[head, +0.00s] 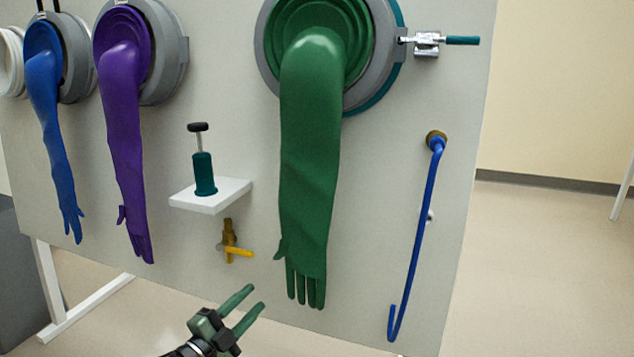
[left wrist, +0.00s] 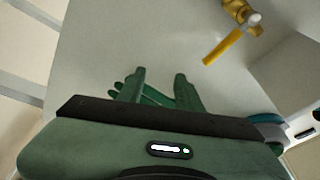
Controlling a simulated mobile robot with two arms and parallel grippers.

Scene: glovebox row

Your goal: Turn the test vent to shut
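A small brass valve (head: 229,232) with a yellow lever (head: 240,253) sits on the grey panel below a white shelf. The lever points right and slightly down, across the upright brass body. In the left wrist view the valve (left wrist: 240,12) is at the top right, its yellow lever (left wrist: 222,47) slanting down left. A silver valve (head: 427,42) with a teal handle is beside the green glove port. No label shows which is the test vent. My left gripper (head: 256,295) is open and empty, below the brass valve and apart from it. My right gripper is out of view.
A teal hand pump (head: 204,174) stands on the white shelf (head: 215,200). A long green glove (head: 309,150) hangs right of the brass valve, its fingers near my left gripper. Purple (head: 123,130) and blue gloves hang left. A blue hooked rod (head: 415,235) hangs right.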

